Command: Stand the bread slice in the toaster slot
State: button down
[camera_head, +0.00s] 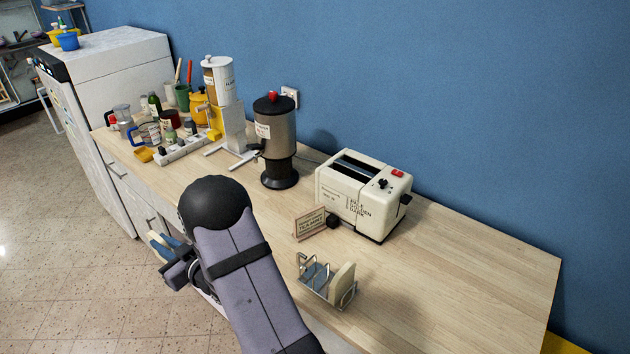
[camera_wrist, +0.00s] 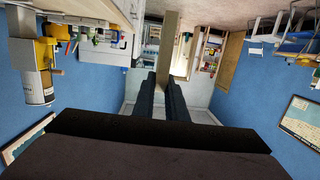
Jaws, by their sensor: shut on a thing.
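My gripper (camera_wrist: 163,90) is shut on a bread slice (camera_wrist: 169,40), seen edge-on as a pale tan slab between the two dark fingers in the wrist view. In the head view my gripper (camera_head: 176,265) is off the counter's front edge, left of the toaster and partly hidden by my arm. The cream toaster (camera_head: 345,197) stands on the counter against the blue wall, its dark slots on top facing up. The inside of the slots cannot be made out. The held slice is apart from the toaster.
A wire toast rack (camera_head: 313,279) holding another pale slice (camera_head: 343,284) stands in front of the toaster. A small sign (camera_head: 309,224) is beside the toaster. A dark-lidded urn (camera_head: 277,145) and a cereal dispenser (camera_head: 220,85) stand left. The counter's right side (camera_head: 465,265) is clear.

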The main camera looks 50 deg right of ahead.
jog(key=d+r+n+y+p, duration=0.1)
jog(key=d+r, duration=0.3)
jog(key=d, duration=0.4)
jog(key=w+d+r+n+y+p, duration=0.1)
jog(key=d+r, duration=0.3)
jog(key=d, duration=0.5)
jog(key=d+r+n+y+p, duration=0.15)
jog(key=d+r, duration=0.25)
jog(key=d, duration=0.4)
jog(key=s+d+r+m+h+p, duration=0.1)
jog(key=s+d+r+m+h, duration=0.1)
jog(key=s+d, duration=1)
jog(key=s+d+r+m+h+p, duration=0.2)
jog(key=s+d+r, duration=0.1)
jog(key=s+d, duration=0.8)
jog(key=d, duration=0.3)
jog(key=shift+s+d, duration=0.35)
jog(key=shift+s, duration=0.05)
jog(key=shift+f, duration=0.1)
notch_tip(320, 180, down, 6)
jog(key=b, duration=0.6)
